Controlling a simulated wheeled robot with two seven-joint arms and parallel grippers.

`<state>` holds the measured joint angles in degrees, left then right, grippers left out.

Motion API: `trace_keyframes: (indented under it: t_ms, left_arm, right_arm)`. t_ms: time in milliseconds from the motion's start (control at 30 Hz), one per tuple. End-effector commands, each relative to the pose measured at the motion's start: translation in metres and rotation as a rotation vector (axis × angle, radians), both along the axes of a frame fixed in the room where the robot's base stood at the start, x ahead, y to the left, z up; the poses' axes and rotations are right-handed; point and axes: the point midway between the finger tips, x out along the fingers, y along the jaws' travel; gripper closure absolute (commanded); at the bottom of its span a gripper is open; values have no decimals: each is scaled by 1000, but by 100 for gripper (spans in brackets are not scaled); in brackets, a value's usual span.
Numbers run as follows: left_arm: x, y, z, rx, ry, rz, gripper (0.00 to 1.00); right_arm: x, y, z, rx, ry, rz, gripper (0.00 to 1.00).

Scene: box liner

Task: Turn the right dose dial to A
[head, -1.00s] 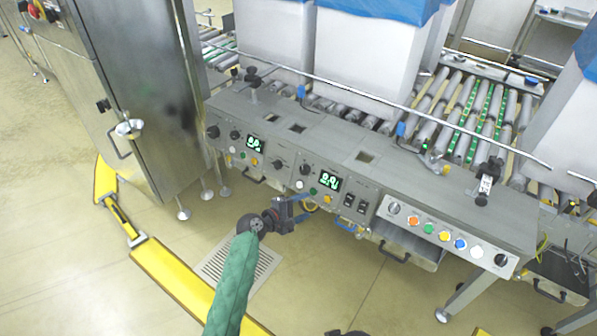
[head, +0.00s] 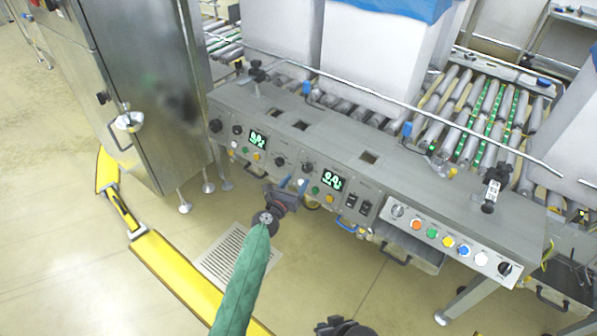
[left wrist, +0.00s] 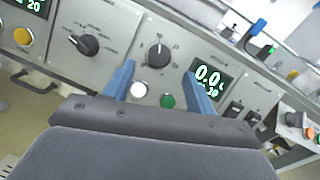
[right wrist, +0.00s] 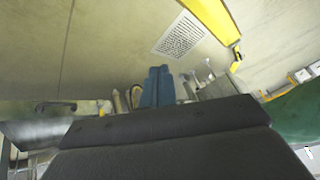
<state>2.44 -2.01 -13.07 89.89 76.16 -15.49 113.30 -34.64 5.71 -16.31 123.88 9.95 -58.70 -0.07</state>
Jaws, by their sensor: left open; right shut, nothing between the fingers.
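A black dial (head: 307,167) sits on the right-hand control module, beside a lit green display (head: 333,178). In the left wrist view this dial (left wrist: 158,53) has its pointer mark roughly upward; the scale letters are too small to read. My left gripper (left wrist: 158,72) is open and empty. Its blue fingers point at the panel, spread to either side below the dial, apart from it. In the head view the left gripper (head: 295,184) is just below the dial. My right gripper (right wrist: 160,75) is shut and empty; in the head view only its dark body shows at the bottom edge.
Another black dial (left wrist: 88,45) is left of this one. White (left wrist: 138,89) and green (left wrist: 168,101) buttons sit under the dial. Black rocker switches (head: 358,204) and a coloured button strip (head: 447,241) lie to the right. A roller conveyor with white boxes is behind. Floor in front is open.

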Motion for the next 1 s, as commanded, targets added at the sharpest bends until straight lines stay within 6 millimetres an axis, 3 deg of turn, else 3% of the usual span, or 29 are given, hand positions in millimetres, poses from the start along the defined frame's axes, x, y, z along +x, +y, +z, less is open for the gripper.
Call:
trace_keyframes:
  t_ms: [300, 400, 833, 1000]
  left_arm:
    - [39, -21, 0, 1, -1, -2, 44]
    - [46, -25, 1, 1, -2, -1, 44]
    - [52, -28, 0, 3, -2, -1, 44]
    - [52, -28, 0, 3, -2, -1, 77]
  right_arm:
    - [0, 1, -12, -22, -9, -2, 100]
    - [0, 21, -10, -19, -8, -3, 100]
    - [0, 15, -14, -23, -13, -4, 100]
    - [0, 15, -14, -23, -14, -5, 100]
